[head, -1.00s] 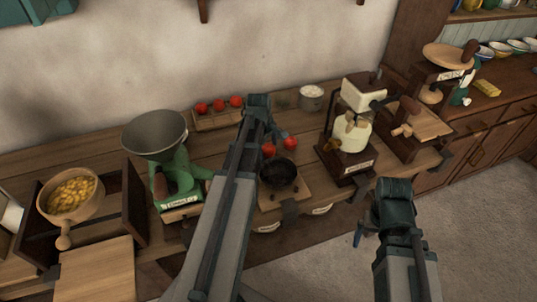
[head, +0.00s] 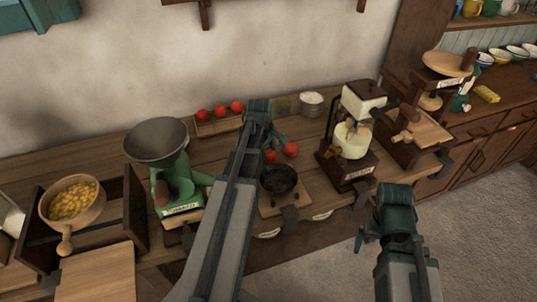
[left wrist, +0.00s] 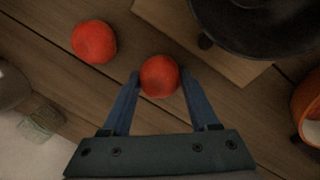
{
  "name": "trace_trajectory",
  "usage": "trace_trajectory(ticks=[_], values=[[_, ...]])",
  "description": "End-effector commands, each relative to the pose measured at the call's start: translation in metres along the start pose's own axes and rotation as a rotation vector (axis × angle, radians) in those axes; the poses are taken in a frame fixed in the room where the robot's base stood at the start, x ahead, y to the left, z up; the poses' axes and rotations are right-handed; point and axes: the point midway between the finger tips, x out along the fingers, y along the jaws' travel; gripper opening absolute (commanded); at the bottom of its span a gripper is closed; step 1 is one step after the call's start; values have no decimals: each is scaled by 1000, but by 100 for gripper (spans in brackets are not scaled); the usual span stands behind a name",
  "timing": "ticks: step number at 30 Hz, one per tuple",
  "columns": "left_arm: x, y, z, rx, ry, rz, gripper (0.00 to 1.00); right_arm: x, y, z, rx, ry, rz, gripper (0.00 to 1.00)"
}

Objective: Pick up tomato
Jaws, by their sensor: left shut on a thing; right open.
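Two red tomatoes sit close together on the wooden counter, behind the black pan (head: 278,180). My left gripper (head: 276,139) reaches down over them. In the left wrist view its two blue fingers are on either side of one tomato (left wrist: 160,76), shut on it. This appears to be the left one of the pair in the head view (head: 270,156). The tomato looks to be at counter level. The other tomato (left wrist: 94,41) lies free beside it, and in the head view (head: 291,149) it is on the right. My right gripper (head: 360,241) is open and empty, in front of the counter.
Several tomatoes lie in a wooden tray (head: 218,127) near the wall. A green grinder (head: 175,180) stands left of my left arm, and a cream-and-wood mill (head: 352,140) stands right. A bowl of yellow pieces (head: 73,200) is far left.

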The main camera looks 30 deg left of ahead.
Motion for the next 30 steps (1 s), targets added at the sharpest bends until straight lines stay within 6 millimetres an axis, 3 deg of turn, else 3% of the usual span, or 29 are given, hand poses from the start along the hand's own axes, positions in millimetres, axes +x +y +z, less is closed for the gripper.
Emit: trace_trajectory(ticks=[18, 23, 30], values=[[-85, 17, 0, 0, 0, 0, 4, -86, 8, 5, 0, 0, 0, 96], [-95, 19, 0, 0, 0, 0, 4, -96, 9, 6, 0, 0, 0, 96], [-94, 18, 0, 0, 0, 0, 4, -95, 9, 6, 0, 0, 0, 96]])
